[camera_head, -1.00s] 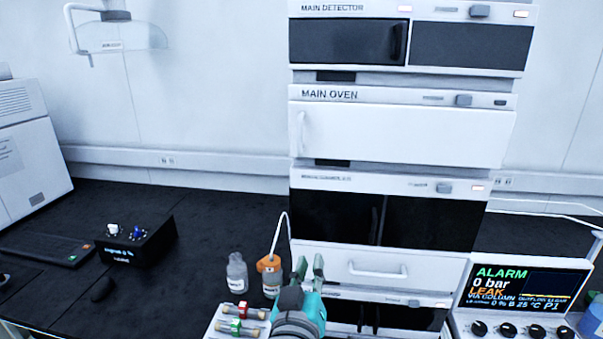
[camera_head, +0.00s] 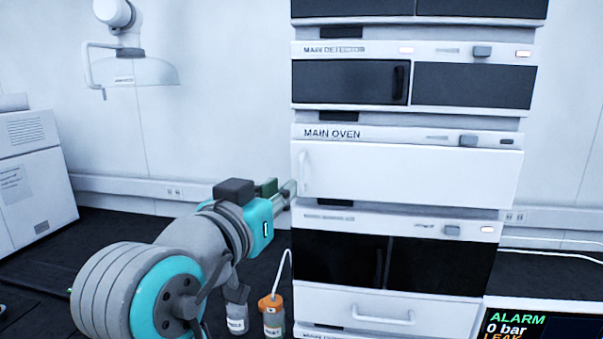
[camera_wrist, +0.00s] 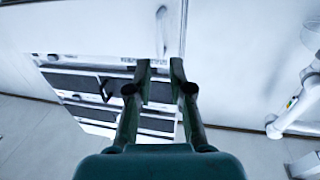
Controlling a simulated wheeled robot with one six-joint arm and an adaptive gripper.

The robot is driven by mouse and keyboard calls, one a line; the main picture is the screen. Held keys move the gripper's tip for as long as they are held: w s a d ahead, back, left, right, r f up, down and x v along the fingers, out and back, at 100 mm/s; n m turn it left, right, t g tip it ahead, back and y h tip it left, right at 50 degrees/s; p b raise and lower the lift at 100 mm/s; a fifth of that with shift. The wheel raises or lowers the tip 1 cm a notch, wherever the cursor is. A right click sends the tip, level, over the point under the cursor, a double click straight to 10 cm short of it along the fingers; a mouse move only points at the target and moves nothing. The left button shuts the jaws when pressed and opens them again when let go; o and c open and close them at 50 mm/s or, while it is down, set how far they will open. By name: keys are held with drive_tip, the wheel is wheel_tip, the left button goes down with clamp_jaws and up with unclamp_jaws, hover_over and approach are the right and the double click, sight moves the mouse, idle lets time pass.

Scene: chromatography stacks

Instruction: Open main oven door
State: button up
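The main oven is a white-fronted unit in the stack, labelled MAIN OVEN. Its door (camera_head: 410,176) is a plain white panel that looks closed, with a pale vertical handle (camera_head: 304,174) near its left edge. My gripper (camera_head: 288,190) is just left of the handle in the head view, at about the height of its lower part. In the wrist view my gripper (camera_wrist: 160,68) has its two fingers apart with nothing between them. The handle (camera_wrist: 162,32) shows just beyond the fingertips, roughly in line with the gap. Contact cannot be made out.
The main detector (camera_head: 350,82) with dark doors is above the oven. Another dark-fronted module (camera_head: 430,265) and a white drawer (camera_head: 385,310) are below. An orange-capped bottle (camera_head: 272,315) and a clear bottle (camera_head: 237,318) stand under my arm. Free wall space lies left of the stack.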

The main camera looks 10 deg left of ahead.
sight(300, 174)
drive_tip(key=x, duration=0.9)
drive_tip(key=shift+w+d, duration=0.1)
clamp_jaws()
